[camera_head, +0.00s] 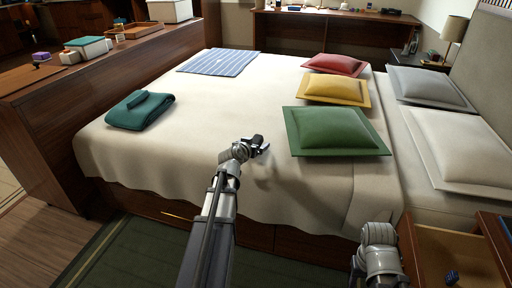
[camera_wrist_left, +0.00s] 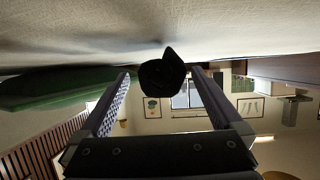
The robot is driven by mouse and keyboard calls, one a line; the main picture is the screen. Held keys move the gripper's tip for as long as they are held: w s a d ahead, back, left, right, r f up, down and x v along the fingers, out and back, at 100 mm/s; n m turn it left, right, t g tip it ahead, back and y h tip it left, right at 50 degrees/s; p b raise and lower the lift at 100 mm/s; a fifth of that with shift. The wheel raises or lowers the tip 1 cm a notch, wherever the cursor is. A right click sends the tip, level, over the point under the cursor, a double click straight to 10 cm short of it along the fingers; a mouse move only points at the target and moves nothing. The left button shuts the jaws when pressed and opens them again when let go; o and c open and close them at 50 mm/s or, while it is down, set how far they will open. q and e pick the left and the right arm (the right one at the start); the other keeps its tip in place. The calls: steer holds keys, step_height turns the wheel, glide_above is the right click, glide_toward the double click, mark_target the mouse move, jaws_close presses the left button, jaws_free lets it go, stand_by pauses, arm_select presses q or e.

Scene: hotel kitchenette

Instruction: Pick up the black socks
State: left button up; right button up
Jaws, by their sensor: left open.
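The black socks (camera_wrist_left: 162,72), a small rolled dark bundle, rest on the cream bed cover. In the left wrist view, which is upside down, they sit between or just beyond the two fingertips. My left gripper (camera_head: 257,147) is open, low over the bed near its front edge, left of the green pillow. In the head view the socks are a dark patch at the gripper tip, hard to tell from the fingers. Whether a finger touches them I cannot tell. Of my right arm only a grey joint shows at the lower right; its gripper is out of view.
The green pillow (camera_head: 335,131), yellow pillow (camera_head: 337,89) and red pillow (camera_head: 336,65) lie to the right. A folded teal cloth (camera_head: 140,109) and a striped blue cloth (camera_head: 218,62) lie on the left and far parts. An open drawer (camera_head: 455,262) stands lower right. The bed's middle is clear.

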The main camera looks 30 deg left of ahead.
mark_target(256, 138)
arm_select(q)
steer(key=shift+x, duration=1.05)
steer(key=c, duration=1.4)
steer(key=shift+r, duration=0.1)
step_height(256, 138, up, 10)
steer(key=p, duration=0.9)
steer(key=shift+p, duration=0.35)
